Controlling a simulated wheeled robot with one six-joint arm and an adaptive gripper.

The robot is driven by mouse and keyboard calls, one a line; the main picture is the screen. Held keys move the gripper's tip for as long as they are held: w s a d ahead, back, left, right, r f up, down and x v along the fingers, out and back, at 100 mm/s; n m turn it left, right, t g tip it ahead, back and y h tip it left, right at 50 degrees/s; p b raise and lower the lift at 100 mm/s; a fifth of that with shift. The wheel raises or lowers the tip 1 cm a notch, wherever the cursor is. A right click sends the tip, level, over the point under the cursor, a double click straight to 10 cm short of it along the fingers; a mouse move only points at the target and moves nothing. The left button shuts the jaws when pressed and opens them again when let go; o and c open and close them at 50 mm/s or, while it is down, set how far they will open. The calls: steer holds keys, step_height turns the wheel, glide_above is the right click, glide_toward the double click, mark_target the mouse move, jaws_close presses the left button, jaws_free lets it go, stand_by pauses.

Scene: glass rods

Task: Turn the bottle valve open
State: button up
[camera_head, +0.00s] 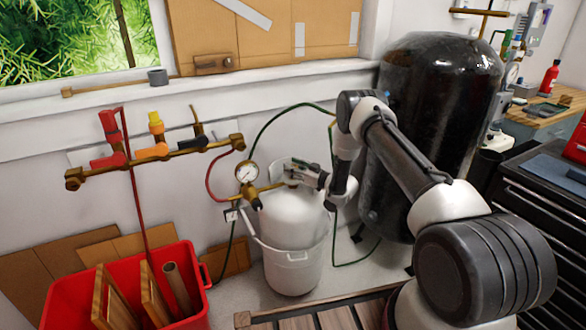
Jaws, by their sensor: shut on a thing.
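The white gas bottle (292,217) stands upright in a white bucket (294,268) against the wall. A brass valve and regulator (262,190) with a round pressure gauge (247,173) sit at its top. My gripper (292,174) reaches in from the right at the bottle's top, and its fingers are shut at the valve. The valve handle itself is mostly hidden by the fingers, so its turn angle cannot be told.
A large black tank (435,130) stands close behind my arm. A red bin (130,290) with wooden pieces is at the lower left. A brass manifold (155,160) with red and yellow fittings hangs on the wall. Hoses (213,185) run near the gauge. A dark tool cabinet (545,215) is at right.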

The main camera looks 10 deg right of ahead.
steer(key=shift+n+g+y, duration=1.4)
steer(key=shift+g+y, duration=0.1)
steer(key=shift+g, duration=0.4)
steer(key=o, duration=1)
steer(key=shift+o, duration=0.2)
steer(key=v, duration=1.2)
steer(key=shift+f, duration=0.15)
